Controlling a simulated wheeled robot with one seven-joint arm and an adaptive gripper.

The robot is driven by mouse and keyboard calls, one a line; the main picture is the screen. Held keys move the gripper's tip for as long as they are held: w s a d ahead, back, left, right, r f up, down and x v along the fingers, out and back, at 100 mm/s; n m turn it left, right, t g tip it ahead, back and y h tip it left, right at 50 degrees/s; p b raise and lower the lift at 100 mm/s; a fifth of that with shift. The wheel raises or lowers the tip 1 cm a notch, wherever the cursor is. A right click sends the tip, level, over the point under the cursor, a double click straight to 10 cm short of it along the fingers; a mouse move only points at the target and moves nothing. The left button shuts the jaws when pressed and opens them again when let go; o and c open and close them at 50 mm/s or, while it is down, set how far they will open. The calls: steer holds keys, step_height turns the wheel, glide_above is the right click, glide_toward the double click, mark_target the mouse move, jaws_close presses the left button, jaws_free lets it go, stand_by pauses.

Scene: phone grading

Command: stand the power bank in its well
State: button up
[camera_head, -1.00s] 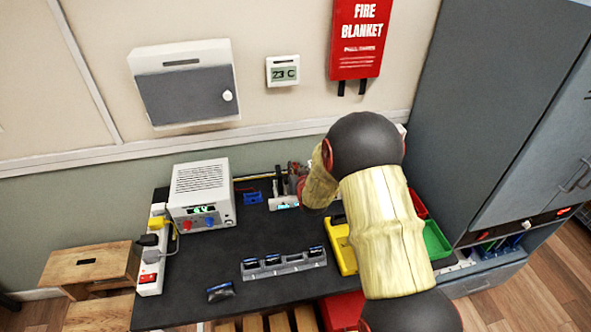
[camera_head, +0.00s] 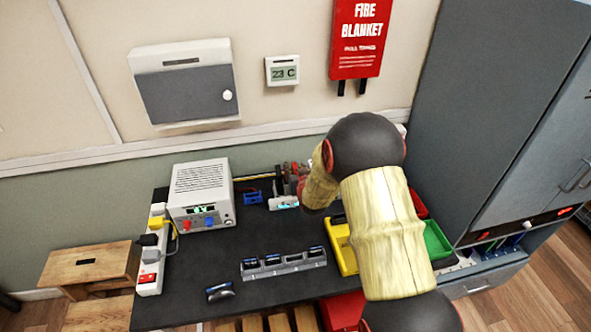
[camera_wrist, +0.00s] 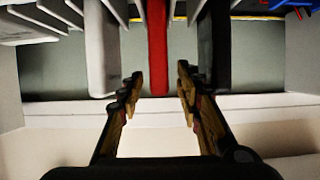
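In the wrist view my gripper (camera_wrist: 158,92) is open, its two fingers apart. A thin red upright slab (camera_wrist: 157,45) stands in line with the gap between them, a white slab (camera_wrist: 103,50) to its left and a black one (camera_wrist: 215,45) to its right. I cannot tell which of these, if any, is the power bank. In the head view my arm covers the gripper, near upright items at the back of the bench. A grey rack (camera_head: 284,267) with several wells holds dark items at the front middle; whether one well is the power bank's is unclear.
A small dark object (camera_head: 220,291) lies left of the rack. A power supply (camera_head: 201,190) and a power strip (camera_head: 150,270) stand at the left. Yellow (camera_head: 340,240) and green (camera_head: 436,243) bins are at the right, beside my arm. The bench middle is clear.

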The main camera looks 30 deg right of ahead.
steer(key=shift+s, duration=0.1)
steer(key=v, duration=1.1)
steer(key=shift+s, duration=0.4)
